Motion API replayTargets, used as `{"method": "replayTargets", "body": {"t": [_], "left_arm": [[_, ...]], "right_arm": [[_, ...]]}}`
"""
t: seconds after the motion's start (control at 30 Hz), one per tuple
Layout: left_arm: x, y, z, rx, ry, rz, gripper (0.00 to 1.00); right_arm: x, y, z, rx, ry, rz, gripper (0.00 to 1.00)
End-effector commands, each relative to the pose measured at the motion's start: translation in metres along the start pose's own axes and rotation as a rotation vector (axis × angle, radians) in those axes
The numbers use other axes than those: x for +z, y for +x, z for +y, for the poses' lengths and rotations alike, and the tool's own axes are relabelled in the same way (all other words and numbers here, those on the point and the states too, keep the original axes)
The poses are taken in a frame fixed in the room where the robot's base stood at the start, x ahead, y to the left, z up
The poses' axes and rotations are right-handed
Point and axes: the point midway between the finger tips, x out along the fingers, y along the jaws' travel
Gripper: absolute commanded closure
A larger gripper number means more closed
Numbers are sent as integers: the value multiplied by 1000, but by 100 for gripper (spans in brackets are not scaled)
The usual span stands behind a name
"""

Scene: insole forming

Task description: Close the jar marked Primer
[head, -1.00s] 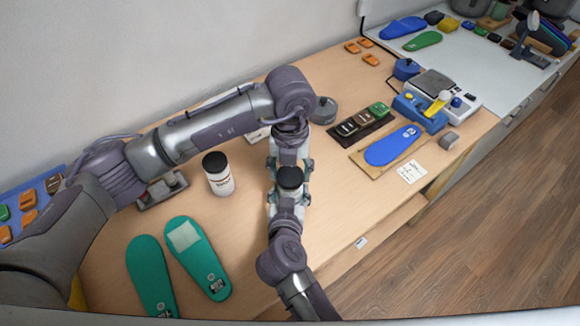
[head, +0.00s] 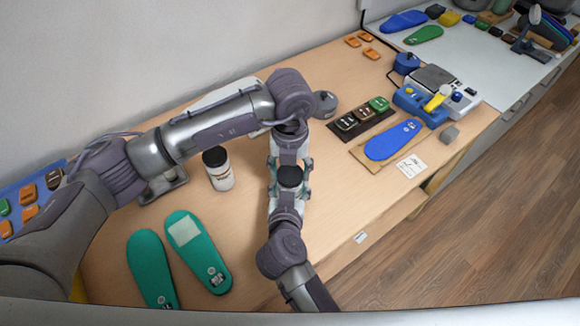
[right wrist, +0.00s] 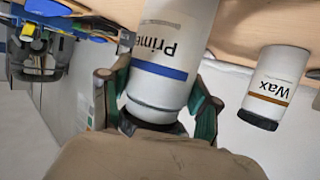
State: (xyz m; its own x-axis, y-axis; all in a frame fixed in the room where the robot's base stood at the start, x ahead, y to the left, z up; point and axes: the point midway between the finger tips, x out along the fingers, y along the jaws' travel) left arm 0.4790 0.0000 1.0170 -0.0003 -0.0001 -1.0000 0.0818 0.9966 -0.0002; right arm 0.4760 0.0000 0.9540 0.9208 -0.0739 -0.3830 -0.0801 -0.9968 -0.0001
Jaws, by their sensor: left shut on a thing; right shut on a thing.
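The white jar marked Primer (right wrist: 172,58), with a blue band, stands upright between my two grippers; the right wrist view shows it upside down. Its dark lid (head: 289,176) sits at its top, and in the right wrist view the lid (right wrist: 150,124) is partly hidden by my right gripper. My left gripper (head: 290,163) comes from the back and appears shut on the jar's body; its fingers are mostly hidden. My right gripper (head: 288,188) comes from the front, its fingers on both sides of the lid, and appears shut on it. I cannot tell how tightly the lid is seated.
A second white jar (head: 219,170), marked Wax (right wrist: 276,86), stands left of the grippers with a dark lid on. Two green insoles (head: 198,252) lie at the front left. A blue insole (head: 393,140) on a board and a dark tray (head: 351,128) lie to the right.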

Motion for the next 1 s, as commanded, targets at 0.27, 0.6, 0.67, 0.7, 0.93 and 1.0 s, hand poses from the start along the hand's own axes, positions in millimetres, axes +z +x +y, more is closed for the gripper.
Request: {"method": "replayTargets", "body": {"t": [0.27,0.6,0.67,0.7,0.93,1.0], "left_arm": [[0,1,0,0,0,0,52],[0,8,0,-1,0,0,52],[0,9,0,-1,0,0,52],[0,10,0,-1,0,0,52],[0,11,0,0,35,-1,52],[1,11,0,1,117,-2,52]], "right_arm": [[1,0,0,0,0,-1,100],[1,0,0,0,0,-2,100],[1,0,0,0,0,-2,100],[1,0,0,0,0,-2,100],[1,0,0,0,0,-2,100],[1,0,0,0,0,-2,100]]}}
